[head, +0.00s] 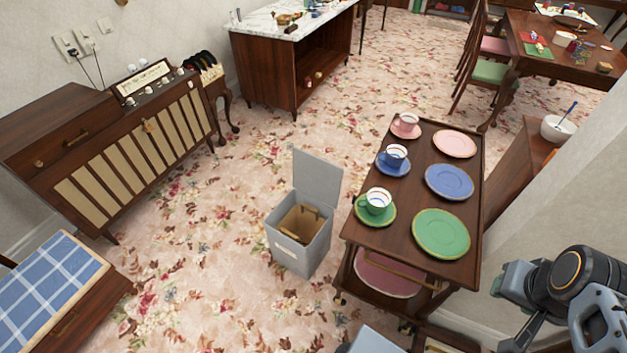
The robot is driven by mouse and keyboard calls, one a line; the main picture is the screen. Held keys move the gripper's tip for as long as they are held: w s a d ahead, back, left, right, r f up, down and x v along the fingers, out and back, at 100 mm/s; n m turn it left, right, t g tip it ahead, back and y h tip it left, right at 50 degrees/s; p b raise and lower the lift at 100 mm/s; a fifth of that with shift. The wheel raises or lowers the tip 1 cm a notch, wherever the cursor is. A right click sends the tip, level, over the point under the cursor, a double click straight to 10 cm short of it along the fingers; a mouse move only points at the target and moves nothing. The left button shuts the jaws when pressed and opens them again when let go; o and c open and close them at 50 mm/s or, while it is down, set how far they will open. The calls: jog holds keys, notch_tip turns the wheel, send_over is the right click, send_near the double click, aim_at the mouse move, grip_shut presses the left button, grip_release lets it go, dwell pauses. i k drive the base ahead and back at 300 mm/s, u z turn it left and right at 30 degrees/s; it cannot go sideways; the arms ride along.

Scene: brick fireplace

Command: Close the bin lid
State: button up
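The grey bin (288,250) stands on the carpet near the middle of the head view, left of the trolley. Its flat grey lid (317,178) is open, standing up nearly vertical from the bin's far edge. The bin's inside shows, with a brown, box-like thing in it. My gripper (515,300) is at the lower right, with my dark arm beside it. It is well to the right of the bin and touches neither bin nor lid. Whether its fingers are apart is unclear from this angle.
A wooden trolley (398,238) with cups, saucers and plates stands between bin and gripper. A pale wall edge (555,210) is at right. A radio cabinet (130,150) stands at left. Floral carpet (215,255) is free left of and in front of the bin.

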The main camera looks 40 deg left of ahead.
aim_at(315, 175)
jog(key=k, duration=0.35)
jog(key=u, duration=2.5)
jog(key=i, duration=3.95)
jog(key=z, duration=1.9)
jog(key=i, duration=2.8)
jog(key=z, duration=0.95)
